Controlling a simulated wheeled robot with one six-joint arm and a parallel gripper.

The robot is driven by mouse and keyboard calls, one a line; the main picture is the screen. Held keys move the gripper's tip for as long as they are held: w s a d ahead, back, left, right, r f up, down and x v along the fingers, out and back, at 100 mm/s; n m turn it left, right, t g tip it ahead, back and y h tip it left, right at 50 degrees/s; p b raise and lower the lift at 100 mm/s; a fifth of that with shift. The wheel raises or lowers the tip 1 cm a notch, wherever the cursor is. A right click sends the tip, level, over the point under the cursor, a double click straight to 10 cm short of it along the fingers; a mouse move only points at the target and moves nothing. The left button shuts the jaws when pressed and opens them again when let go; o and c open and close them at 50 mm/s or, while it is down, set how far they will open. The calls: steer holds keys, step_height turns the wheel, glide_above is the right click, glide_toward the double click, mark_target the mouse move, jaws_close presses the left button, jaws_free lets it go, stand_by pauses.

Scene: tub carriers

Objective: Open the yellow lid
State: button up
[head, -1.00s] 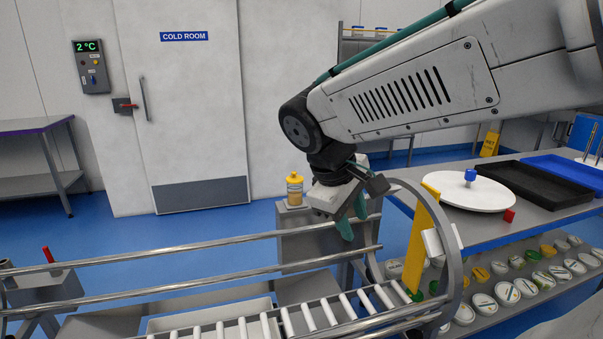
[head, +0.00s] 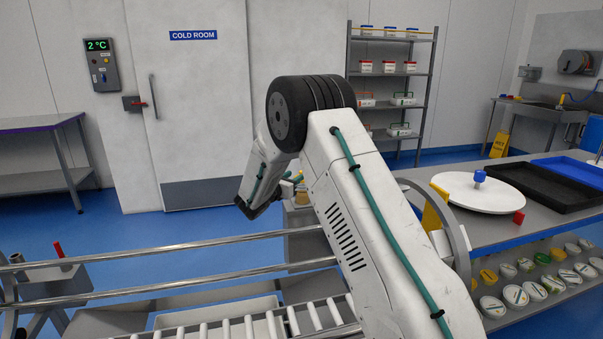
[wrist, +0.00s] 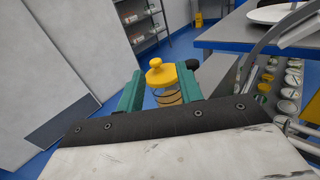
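The yellow lid (wrist: 160,73), with a round knob on top, sits on a clear jar (wrist: 171,96) with dark bands, seen in the wrist view. The jar appears upright and closed. My gripper (wrist: 159,76) is open, its two green fingers showing left and right of the lid and jar. The fingers look apart from the lid; I cannot tell the exact distance to it. In the head view my arm hides most of the jar and its stand.
Metal rails (head: 170,248) and a roller conveyor (head: 235,328) run across the front. To the right stands a table with a white turntable (head: 478,193), a black tray (head: 545,187) and several tubs below. A cold room door (head: 195,110) and a shelf rack (head: 391,90) stand behind.

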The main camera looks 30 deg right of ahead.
steer(key=shift+n+t, duration=0.3)
steer(key=shift+t, duration=0.1)
steer(key=x, duration=0.5)
steer(key=f+x, duration=0.1)
steer(key=x, duration=0.2)
steer(key=shift+w+a, duration=0.15)
steer(key=shift+w, duration=0.2)
jaws_close()
